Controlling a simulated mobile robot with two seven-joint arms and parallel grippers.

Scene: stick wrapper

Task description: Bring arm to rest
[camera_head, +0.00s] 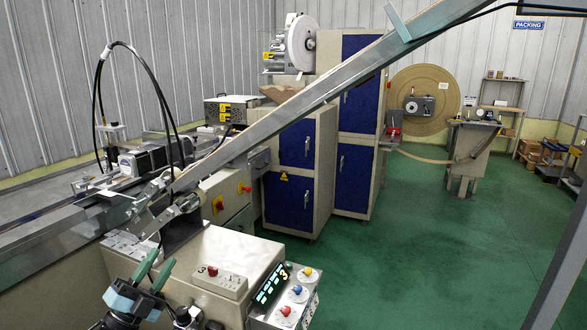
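My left gripper (160,266) is at the bottom left of the head view, with its dark arm coming in from the bottom edge. Its two teal fingers point up and stand apart, with nothing seen between them. The gripper is in front of the beige front face of the stick wrapper machine (228,252), left of its control panel. I cannot tell whether it touches the machine. My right gripper is not in view.
A control box with coloured knobs (289,300) and a green-lit display is right of the gripper. A long metal chute (330,88) slopes up to the right. Blue-doored cabinets (297,143) stand behind. The green floor (420,240) is clear at centre right.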

